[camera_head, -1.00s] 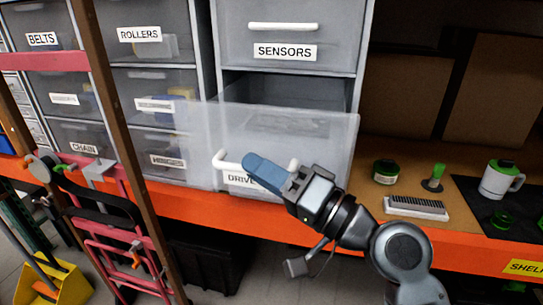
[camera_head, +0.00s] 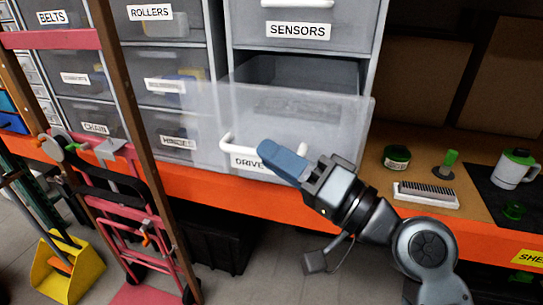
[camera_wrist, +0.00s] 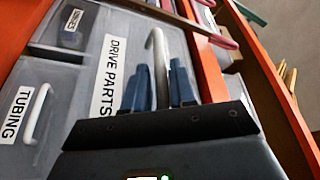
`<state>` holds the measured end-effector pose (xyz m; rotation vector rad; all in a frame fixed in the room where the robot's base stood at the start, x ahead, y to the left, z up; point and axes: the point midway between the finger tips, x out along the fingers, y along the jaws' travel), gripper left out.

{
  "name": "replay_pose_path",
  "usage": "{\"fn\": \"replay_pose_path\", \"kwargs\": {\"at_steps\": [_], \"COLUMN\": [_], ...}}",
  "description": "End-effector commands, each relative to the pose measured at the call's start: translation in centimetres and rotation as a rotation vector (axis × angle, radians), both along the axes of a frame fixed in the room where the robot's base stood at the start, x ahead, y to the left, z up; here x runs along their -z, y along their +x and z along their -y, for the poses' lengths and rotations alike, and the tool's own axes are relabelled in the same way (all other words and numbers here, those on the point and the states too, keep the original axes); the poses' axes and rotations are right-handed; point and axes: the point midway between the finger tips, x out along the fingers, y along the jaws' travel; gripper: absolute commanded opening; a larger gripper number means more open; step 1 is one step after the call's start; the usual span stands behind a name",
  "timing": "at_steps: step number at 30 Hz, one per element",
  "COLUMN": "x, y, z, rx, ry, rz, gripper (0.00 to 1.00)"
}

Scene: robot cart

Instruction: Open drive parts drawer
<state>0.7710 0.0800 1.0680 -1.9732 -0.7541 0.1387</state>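The drive parts drawer (camera_head: 335,125) is a clear, pale drawer below the sensors drawer (camera_head: 345,32). It stands pulled well out of the grey cabinet, with a dark opening behind its front. Its white label shows in the wrist view (camera_wrist: 110,75), and the head view shows part of it. My gripper (camera_head: 270,152) is at the drawer's white bar handle (camera_head: 228,142). In the wrist view, the blue fingers of my gripper (camera_wrist: 160,75) sit close on both sides of the handle (camera_wrist: 157,42). The fingers hide part of the bar.
An orange shelf edge (camera_head: 230,198) runs below the drawers. A green-lidded jar (camera_head: 397,158), a brush (camera_head: 426,195) and a mug (camera_head: 515,168) stand on the shelf to the right. A red hand truck (camera_head: 130,225) and a yellow dustpan (camera_head: 68,268) are at the left.

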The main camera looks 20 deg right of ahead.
Motion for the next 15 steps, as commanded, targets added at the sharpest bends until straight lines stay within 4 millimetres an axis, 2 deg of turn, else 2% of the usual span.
{"fn": "replay_pose_path", "kwargs": {"at_steps": [9,15], "x": [1.4,1.5], "y": [-4.1,-5.2], "z": [2.9,3.6], "rx": [0.003,0.001], "ry": [0.000,0.000], "rz": [-0.002,-0.001], "gripper": [0.25,0.25]}}
